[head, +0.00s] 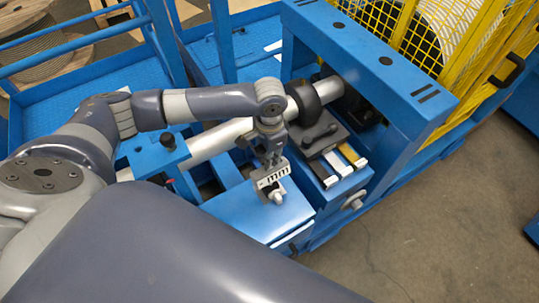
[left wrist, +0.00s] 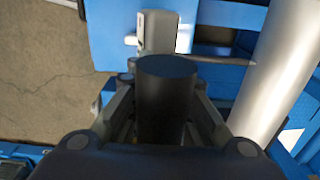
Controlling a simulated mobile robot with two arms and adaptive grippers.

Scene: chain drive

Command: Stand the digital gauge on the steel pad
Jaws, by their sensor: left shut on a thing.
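My left gripper (head: 270,168) points down over the blue box top beside the machine. It is shut on a light grey piece with dark slots (head: 272,179), which looks like the digital gauge. The gauge is held above the blue surface; whether its lower end touches is hard to tell. In the left wrist view its grey body (left wrist: 157,32) shows beyond a dark cylinder between the gripper links, which hides its near part. I cannot pick out the steel pad with certainty; small silver blocks (head: 340,164) lie to the right. My right gripper is not in view.
A thick silver bar (head: 213,141) runs behind the gripper, close to it. A yellow mesh guard (head: 425,35) is behind. The blue box top (head: 250,212) has free room.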

